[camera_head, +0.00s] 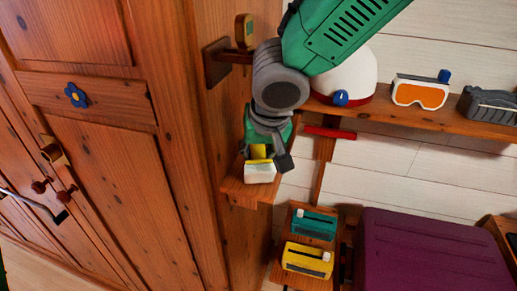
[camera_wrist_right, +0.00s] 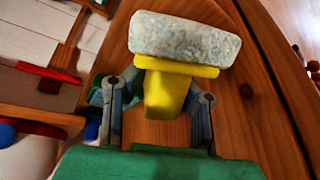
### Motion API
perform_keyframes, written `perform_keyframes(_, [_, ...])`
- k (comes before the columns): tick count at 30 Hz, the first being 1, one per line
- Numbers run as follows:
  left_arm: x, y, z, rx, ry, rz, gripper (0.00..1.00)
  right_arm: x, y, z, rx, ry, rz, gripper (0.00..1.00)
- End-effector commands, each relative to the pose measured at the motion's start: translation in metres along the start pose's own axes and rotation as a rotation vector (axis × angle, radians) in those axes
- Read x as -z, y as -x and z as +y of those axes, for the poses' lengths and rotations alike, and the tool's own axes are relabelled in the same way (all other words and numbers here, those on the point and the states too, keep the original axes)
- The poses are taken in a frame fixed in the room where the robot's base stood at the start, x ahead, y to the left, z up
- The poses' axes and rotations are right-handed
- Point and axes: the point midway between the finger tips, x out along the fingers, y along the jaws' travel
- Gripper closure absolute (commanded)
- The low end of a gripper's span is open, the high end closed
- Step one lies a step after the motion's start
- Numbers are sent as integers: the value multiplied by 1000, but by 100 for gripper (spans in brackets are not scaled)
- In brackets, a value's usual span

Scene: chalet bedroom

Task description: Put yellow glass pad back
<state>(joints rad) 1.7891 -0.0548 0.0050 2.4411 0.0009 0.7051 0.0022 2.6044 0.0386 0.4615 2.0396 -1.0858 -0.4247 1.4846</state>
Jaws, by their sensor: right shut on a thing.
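The yellow glass pad (camera_head: 260,172) has a yellow handle and a pale, white fuzzy head. My right gripper (camera_head: 266,155) is shut on it, just in front of the tall wooden cabinet side. In the wrist view the pad (camera_wrist_right: 180,88) has its yellow handle between the two fingers, with the white head beyond the fingertips. In the head view the pad overlaps a small wooden shelf (camera_head: 236,188) on the cabinet side. I cannot tell whether it touches that shelf. My left gripper is not in view.
A wall shelf (camera_head: 440,121) at right holds a white helmet (camera_head: 352,78), orange goggles (camera_head: 418,93) and a grey item (camera_head: 488,104). Below are a teal toaster-like box (camera_head: 314,225), a yellow one (camera_head: 307,260) and a purple surface (camera_head: 430,252). The wooden cabinet (camera_head: 110,150) fills the left.

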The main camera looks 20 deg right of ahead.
Motion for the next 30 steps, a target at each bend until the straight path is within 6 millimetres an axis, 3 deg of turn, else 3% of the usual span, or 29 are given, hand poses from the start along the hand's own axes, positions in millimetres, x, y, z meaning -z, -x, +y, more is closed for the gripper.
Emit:
perform_keyframes(2, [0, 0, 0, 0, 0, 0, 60, -4, -2, 3, -11, 1, -8, 100])
perform_keyframes(3, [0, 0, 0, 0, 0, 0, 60, -4, -2, 3, -12, 2, -8, 62])
perform_keyframes(4, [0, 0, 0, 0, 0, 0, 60, -4, -2, 3, -12, 2, -8, 55])
perform_keyframes(16, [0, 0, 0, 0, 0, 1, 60, -3, 6, 4, -6, 1, -3, 55])
perform_keyframes(23, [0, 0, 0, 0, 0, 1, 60, -1, 50, 3, -4, -1, 3, 55])
perform_keyframes(30, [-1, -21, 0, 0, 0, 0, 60, -56, 71, 14, -9, 4, 1, 55])
